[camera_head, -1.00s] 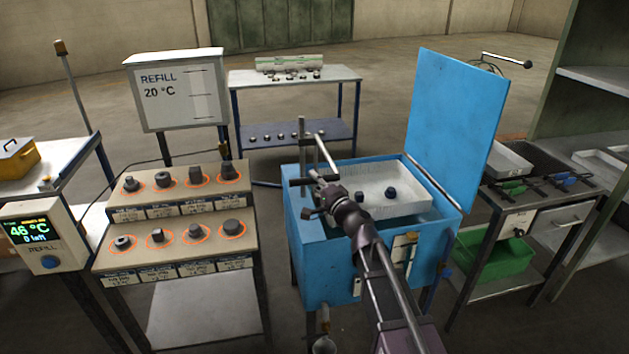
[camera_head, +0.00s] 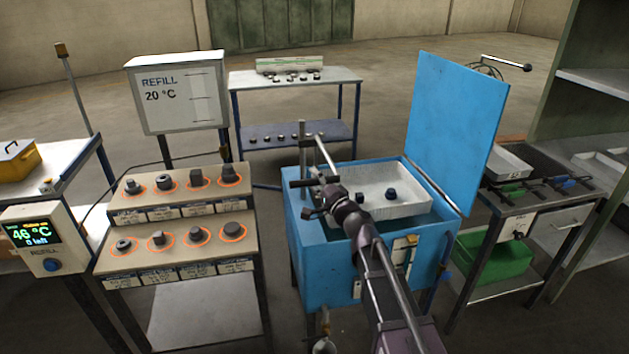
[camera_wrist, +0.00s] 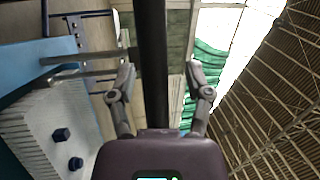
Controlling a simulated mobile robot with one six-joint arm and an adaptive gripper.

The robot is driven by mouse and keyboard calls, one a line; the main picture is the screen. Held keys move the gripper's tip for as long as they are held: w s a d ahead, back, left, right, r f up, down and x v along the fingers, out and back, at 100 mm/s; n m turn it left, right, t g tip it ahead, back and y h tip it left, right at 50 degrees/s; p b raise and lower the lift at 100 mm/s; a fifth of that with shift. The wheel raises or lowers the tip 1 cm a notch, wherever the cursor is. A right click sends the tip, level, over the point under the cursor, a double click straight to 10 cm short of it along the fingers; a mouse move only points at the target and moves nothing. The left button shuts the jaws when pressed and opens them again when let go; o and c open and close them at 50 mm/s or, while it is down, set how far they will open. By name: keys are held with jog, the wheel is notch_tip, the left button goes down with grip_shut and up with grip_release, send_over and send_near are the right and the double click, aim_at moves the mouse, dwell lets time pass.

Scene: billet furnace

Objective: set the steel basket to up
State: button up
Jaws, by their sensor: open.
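The steel basket (camera_head: 405,203) is a pale tray inside the open blue tank (camera_head: 325,262), with two dark pieces (camera_head: 390,194) in it. It sits near the tank's rim. A metal post with a dark crossbar handle (camera_head: 303,183) stands at the basket's left side. My gripper (camera_head: 318,192) is beside this handle. In the wrist view, my gripper's open fingers (camera_wrist: 160,85) have a dark bar (camera_wrist: 153,60) between them, apparently the handle. The basket (camera_wrist: 45,140) shows at lower left there. Whether the fingers touch the bar cannot be told.
The tank's blue lid (camera_head: 455,130) stands open at the right. A stand with several dark parts on orange rings (camera_head: 180,215) is at left. A refill sign (camera_head: 180,97) and a rear table (camera_head: 290,78) stand behind. A green bin (camera_head: 490,258) is at right.

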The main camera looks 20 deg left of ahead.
jog(key=shift+f, duration=0.1)
notch_tip(320, 180, down, 22)
jog(key=f+b, duration=0.1)
jog(key=b, duration=2.2)
jog(key=s+d+n+g+h+p, duration=0.1)
jog(key=s+d+n+g+p, duration=0.2)
jog(key=d, duration=0.4)
jog(key=s+d+n+g+h+p, duration=0.1)
jog(key=s+d+n+g+p, duration=0.1)
jog(key=s+d+p, duration=0.3)
jog(key=shift+s+d+n+g+h, duration=0.4)
jog(key=shift+s+d+n, duration=0.3)
jog(key=shift+s+d, duration=0.85)
jog(key=shift+w+d+f, duration=0.15)
jog(key=shift+w, duration=0.05)
